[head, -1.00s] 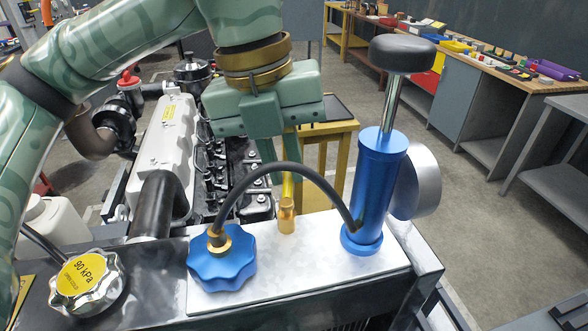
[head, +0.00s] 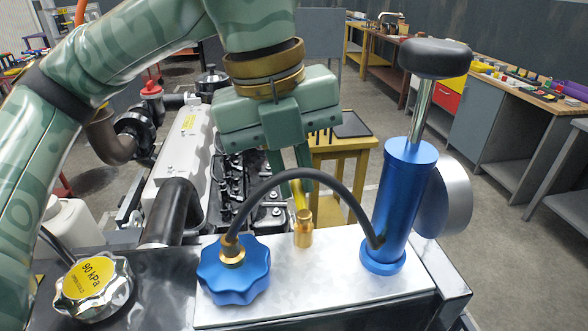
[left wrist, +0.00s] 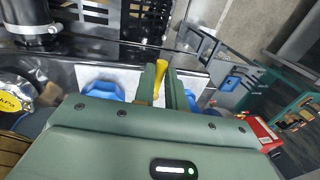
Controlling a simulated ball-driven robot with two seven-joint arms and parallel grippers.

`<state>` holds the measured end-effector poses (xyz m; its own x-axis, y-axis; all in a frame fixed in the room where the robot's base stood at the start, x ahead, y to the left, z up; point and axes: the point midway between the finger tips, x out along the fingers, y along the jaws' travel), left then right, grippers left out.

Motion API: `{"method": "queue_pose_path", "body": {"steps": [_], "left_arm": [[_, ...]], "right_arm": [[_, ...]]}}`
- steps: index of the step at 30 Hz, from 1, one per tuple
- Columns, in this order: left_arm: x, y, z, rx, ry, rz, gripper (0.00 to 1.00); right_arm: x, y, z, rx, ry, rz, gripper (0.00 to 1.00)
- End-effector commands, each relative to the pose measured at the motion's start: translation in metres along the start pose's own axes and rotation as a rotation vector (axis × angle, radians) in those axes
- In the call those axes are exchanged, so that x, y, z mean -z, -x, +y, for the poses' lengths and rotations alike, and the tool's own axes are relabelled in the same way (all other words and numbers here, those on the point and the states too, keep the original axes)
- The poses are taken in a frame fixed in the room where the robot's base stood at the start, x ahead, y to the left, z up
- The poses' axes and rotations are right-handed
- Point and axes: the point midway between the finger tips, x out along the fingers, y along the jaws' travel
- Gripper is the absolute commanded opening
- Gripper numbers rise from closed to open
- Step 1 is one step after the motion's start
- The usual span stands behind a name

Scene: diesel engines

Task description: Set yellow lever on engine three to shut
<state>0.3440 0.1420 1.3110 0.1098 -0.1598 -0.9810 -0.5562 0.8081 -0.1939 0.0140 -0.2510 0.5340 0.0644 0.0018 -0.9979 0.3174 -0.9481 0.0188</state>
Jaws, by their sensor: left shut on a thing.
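The yellow lever (head: 299,194) rises from a brass valve fitting (head: 303,230) on the pale plate of the near engine. It leans slightly left in the head view. My left gripper (head: 290,178) reaches down from above and is shut on the lever's upper part; its fingers hide the top in the head view. In the left wrist view, the lever (left wrist: 160,77) shows as a yellow knob between the two green fingers (left wrist: 160,88). My right gripper is in neither view. I cannot read an engine number or a shut mark.
A blue pump (head: 397,205) with a black handle stands right of the lever. A black hose (head: 305,172) arches from it to a blue knob (head: 234,272), passing close to my fingers. A 90 kPa cap (head: 92,287) sits at left. Workbenches line the back right.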

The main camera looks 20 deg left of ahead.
Motion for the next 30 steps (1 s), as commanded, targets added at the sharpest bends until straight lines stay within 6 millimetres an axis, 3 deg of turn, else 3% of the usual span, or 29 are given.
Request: {"method": "queue_pose_path", "body": {"steps": [1, 2, 3, 4, 20, 23, 30], "left_arm": [[-0.001, 0.002, -0.001, 0.005, 0.003, -0.003, 0.00], [-0.001, 0.002, -0.001, 0.005, 0.003, -0.003, 0.18], [-0.001, 0.002, -0.001, 0.005, 0.003, -0.003, 0.29], [-0.001, 0.002, -0.001, 0.005, 0.003, -0.002, 0.34], [-0.001, 0.008, -0.001, 0.002, 0.001, -0.002, 0.34], [0.000, 0.024, -0.001, 0.004, 0.001, -0.003, 0.34], [0.000, 0.091, -0.001, 0.007, 0.003, -0.005, 0.34]], "right_arm": [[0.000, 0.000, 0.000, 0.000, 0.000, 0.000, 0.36], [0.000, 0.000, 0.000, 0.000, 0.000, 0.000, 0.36], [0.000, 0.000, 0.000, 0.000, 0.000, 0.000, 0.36], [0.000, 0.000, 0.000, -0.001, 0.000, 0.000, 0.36], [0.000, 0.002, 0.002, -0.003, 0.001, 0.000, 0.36], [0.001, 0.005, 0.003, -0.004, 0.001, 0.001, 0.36], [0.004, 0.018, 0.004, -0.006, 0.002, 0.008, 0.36]]}}
